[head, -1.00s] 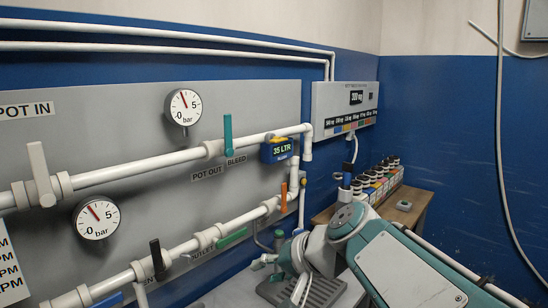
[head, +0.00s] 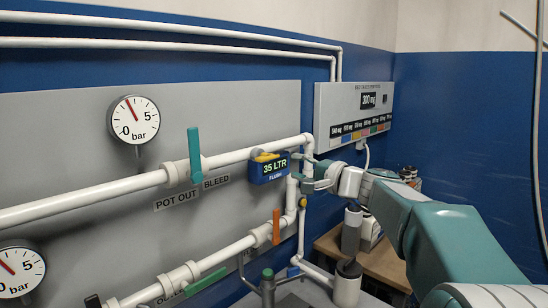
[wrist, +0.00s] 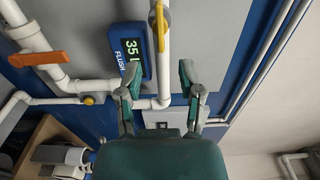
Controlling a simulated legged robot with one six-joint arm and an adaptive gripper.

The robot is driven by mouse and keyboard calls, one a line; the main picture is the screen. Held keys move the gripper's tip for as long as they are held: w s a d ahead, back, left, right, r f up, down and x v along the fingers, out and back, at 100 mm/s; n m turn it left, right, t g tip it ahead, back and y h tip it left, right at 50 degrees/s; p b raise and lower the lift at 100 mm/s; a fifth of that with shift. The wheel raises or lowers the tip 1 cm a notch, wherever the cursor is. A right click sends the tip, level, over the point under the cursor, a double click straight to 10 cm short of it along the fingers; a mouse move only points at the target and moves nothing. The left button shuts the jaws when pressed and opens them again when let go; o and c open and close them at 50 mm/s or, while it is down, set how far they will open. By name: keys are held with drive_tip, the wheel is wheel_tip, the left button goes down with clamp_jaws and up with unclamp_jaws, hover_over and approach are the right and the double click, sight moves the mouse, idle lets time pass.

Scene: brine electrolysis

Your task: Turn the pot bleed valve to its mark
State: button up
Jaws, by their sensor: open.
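The BLEED label (head: 216,182) is beside the POT OUT label (head: 176,199), under the upper white pipe. A small yellow lever (head: 265,156) sits at that pipe above the blue 35 LTR display; it also shows in the wrist view (wrist: 160,22). I cannot tell for certain that this is the bleed valve. No mark can be made out. My gripper (head: 308,176) is open and empty, right of the display, near the pipe's end. In the wrist view its fingers (wrist: 158,78) are spread, with the white pipe running between them and the yellow lever beyond the tips.
A teal handle (head: 194,155) stands upright left of the display (head: 270,170). An orange handle (head: 276,225) and a green handle (head: 206,280) are on the lower pipe. A yellow knob (head: 303,202) sits below my gripper. A wall box (head: 352,110) hangs right of the panel.

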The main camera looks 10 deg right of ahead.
sight(272, 159)
drive_tip(key=x, duration=0.5)
drive_tip(key=shift+s+a+f, duration=0.1)
drive_tip(key=shift+s+a, duration=0.1)
drive_tip(key=shift+a, duration=0.1)
drive_tip(key=w, duration=0.4)
drive_tip(key=shift+a, duration=0.35)
drive_tip(key=shift+w+a, duration=0.2)
drive_tip(key=shift+a, duration=0.7)
drive_tip(key=c, duration=0.4)
drive_tip(key=shift+d, duration=0.2)
clamp_jaws()
drive_tip(key=shift+d, duration=0.15)
